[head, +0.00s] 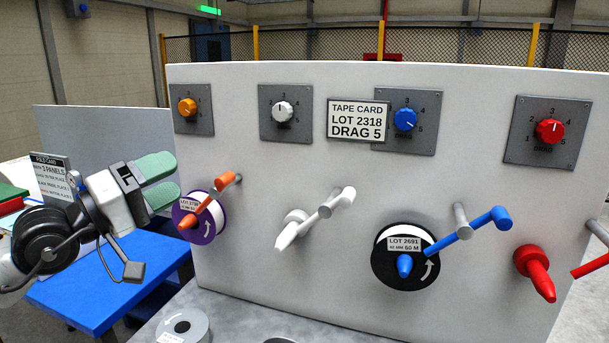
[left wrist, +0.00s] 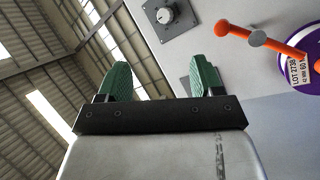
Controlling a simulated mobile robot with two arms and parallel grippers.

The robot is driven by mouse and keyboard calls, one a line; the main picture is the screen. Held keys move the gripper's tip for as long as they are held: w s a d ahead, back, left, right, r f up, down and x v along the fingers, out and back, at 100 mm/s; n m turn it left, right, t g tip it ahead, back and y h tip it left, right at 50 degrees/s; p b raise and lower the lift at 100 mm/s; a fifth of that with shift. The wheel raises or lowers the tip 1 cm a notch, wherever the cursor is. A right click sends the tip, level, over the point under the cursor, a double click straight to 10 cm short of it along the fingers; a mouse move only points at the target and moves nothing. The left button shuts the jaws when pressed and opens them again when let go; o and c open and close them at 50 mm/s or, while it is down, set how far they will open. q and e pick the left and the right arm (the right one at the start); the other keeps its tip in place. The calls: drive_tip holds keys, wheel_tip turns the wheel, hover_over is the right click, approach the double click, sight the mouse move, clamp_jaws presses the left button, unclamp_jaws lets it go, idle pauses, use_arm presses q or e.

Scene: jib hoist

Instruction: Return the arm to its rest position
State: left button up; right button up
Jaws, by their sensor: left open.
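My left gripper (head: 170,178) is at the left of the head view, in front of the panel's left edge, with its green fingers pointing right. The fingers are apart and nothing is between them; they also show apart and empty in the left wrist view (left wrist: 161,80). In the left wrist view the purple spool (left wrist: 288,72) is at the right edge. My right gripper is not in view.
The grey panel (head: 300,165) carries several dials, a white crank (head: 318,215), a black spool (head: 388,278) with a blue crank and a red spindle (head: 537,272). A tape card (head: 358,120) reads DRAG 5. A blue table (head: 90,290) stands below my left arm.

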use_arm(q)
drive_tip(key=s+d+f+n+t+h, duration=0.1)
drive_tip(key=s+d+f+n+h, duration=0.2)
drive_tip(key=n, duration=0.5)
drive_tip(key=s+a+f+m+y, duration=0.2)
drive_tip(key=a+f+m+y, duration=0.1)
drive_tip(key=f+m+y, duration=0.85)
drive_tip(key=s+a+f+m+y, duration=0.3)
drive_tip(key=f+m+y, duration=0.6)
drive_tip(key=f+m, duration=0.5)
drive_tip(key=s+d+f+n+g+h, duration=0.3)
drive_tip(key=s+f+n+g, duration=0.95)
drive_tip(key=s+f, duration=0.65)
wheel_tip(320, 180, down, 22)
drive_tip(key=s, duration=0.2)
drive_tip(key=s+a+f+g, duration=0.2)
drive_tip(key=s+f, duration=1.5)
drive_tip(key=f, duration=0.1)
drive_tip(key=shift+a, duration=0.25)
drive_tip(key=shift+c, duration=0.3)
